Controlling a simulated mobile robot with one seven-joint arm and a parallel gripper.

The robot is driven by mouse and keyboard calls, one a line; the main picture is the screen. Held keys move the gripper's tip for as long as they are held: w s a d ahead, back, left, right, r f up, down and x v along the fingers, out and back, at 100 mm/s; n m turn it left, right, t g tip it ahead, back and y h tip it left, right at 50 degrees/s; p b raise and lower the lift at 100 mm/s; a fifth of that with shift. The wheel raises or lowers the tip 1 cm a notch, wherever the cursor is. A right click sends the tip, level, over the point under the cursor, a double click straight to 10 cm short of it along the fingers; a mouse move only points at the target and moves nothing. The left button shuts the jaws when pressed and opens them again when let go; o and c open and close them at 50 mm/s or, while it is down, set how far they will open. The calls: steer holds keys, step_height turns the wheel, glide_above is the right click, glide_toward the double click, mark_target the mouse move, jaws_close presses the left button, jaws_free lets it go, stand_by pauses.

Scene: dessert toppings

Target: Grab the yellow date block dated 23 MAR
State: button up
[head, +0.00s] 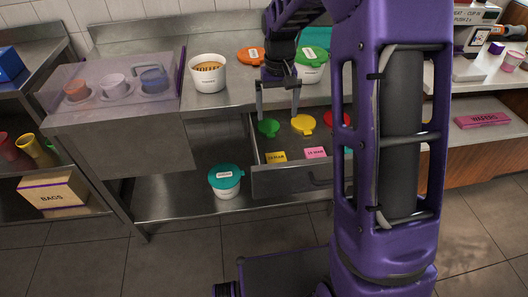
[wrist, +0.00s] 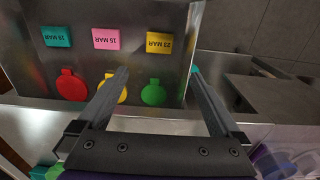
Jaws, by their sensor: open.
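The yellow date block (wrist: 158,43) lies in the open drawer, with upside-down lettering that reads 23 MAR in the wrist view. It also shows near the drawer's front left in the head view (head: 275,157). My gripper (head: 277,114) is open and empty above the drawer's left part. In the wrist view my gripper (wrist: 159,71) has the yellow block beyond its fingertips, roughly between them sideways, not touching. A pink block (wrist: 106,39) reading 15 MAR and a teal block (wrist: 57,37) reading 19 MAR lie beside it in a row.
Green (wrist: 153,93), yellow (head: 304,124) and red (wrist: 71,85) round lids lie behind the blocks. The drawer's front wall (head: 290,180) stands close to the blocks. A white tub with a teal lid (head: 226,177) sits on the shelf below left. Tubs stand on the counter above.

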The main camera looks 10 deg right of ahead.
steer(key=b, duration=0.2)
glide_above(276, 157)
steer(key=f, duration=1.2)
steer(key=shift+s+a, duration=0.2)
steer(key=shift+s, duration=0.1)
steer(key=shift+w+d+f+b, duration=0.15)
steer(key=shift+f+b, duration=0.1)
steer(key=shift+f, duration=1.2)
steer(key=shift+w+d+f+b, duration=0.1)
steer(key=shift+f+b, duration=0.15)
steer(key=shift+f, duration=1.15)
steer(key=c, duration=1.2)
steer(key=shift+o, duration=0.2)
steer(key=shift+r, duration=0.15)
